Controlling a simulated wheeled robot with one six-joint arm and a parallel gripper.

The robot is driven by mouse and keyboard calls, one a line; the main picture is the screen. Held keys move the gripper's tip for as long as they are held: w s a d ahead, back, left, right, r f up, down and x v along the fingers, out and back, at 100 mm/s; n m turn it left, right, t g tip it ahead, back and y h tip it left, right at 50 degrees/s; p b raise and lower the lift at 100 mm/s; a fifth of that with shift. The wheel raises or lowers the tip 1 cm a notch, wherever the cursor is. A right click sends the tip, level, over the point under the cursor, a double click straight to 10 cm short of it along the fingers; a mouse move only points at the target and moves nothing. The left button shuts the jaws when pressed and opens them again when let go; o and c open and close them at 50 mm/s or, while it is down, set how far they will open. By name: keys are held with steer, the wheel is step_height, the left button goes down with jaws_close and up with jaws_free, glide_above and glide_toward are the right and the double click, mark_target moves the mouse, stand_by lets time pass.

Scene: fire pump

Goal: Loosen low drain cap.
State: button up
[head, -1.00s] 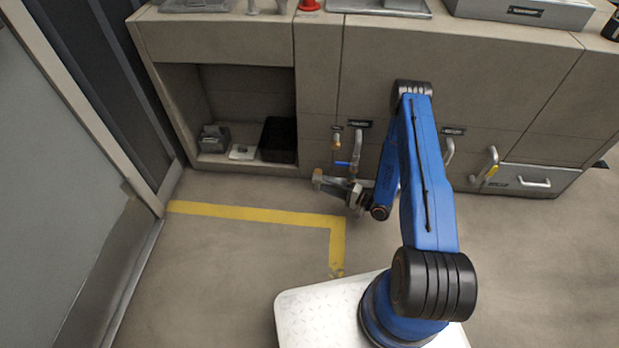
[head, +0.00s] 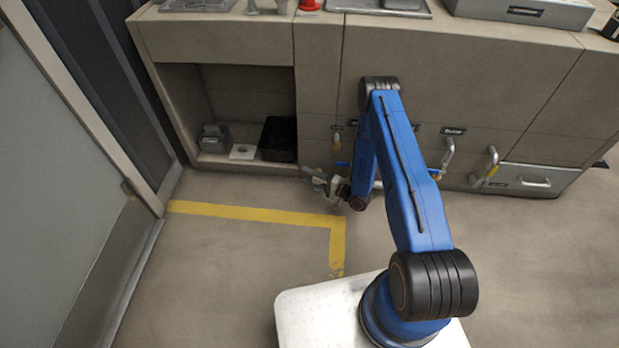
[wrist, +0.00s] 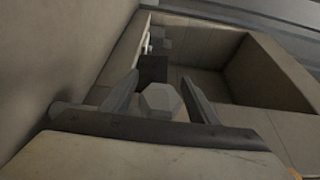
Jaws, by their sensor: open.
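My gripper (head: 314,178) is low at the cabinet front, just left of the blue valve handle (head: 343,164). In the wrist view, its two fingers (wrist: 160,96) are spread apart. A grey six-sided piece (wrist: 161,103), which looks like the low drain cap, shows between them with space on both sides. I cannot tell how deep it sits between the fingers or whether anything touches it. In the head view I cannot make out the cap; my gripper and wrist cover that area.
A short brass-ended pipe (head: 337,142) hangs above my gripper. More pipes (head: 447,155) and a drawer (head: 535,179) are to the right. An open cubby with a black bin (head: 279,139) is at left. The floor inside the yellow line (head: 250,215) is clear.

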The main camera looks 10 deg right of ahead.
steer(key=c, duration=1)
steer(key=shift+c, duration=0.2)
steer(key=shift+h, duration=0.3)
steer(key=shift+s+d+f+n+g+h, duration=0.15)
steer(key=shift+f+n+g+h, duration=0.25)
steer(key=shift+g+h, duration=0.4)
steer(key=shift+w+d+f+n+g+h, duration=0.1)
steer(key=shift+f+n+g+h, duration=0.3)
steer(key=shift+h, duration=0.65)
steer(key=shift+s+d+f+n+g+h, duration=0.15)
steer(key=shift+f+n+g+h, duration=0.2)
steer(key=shift+g+h, duration=0.5)
steer(key=o, duration=1)
steer(key=shift+o, duration=0.2)
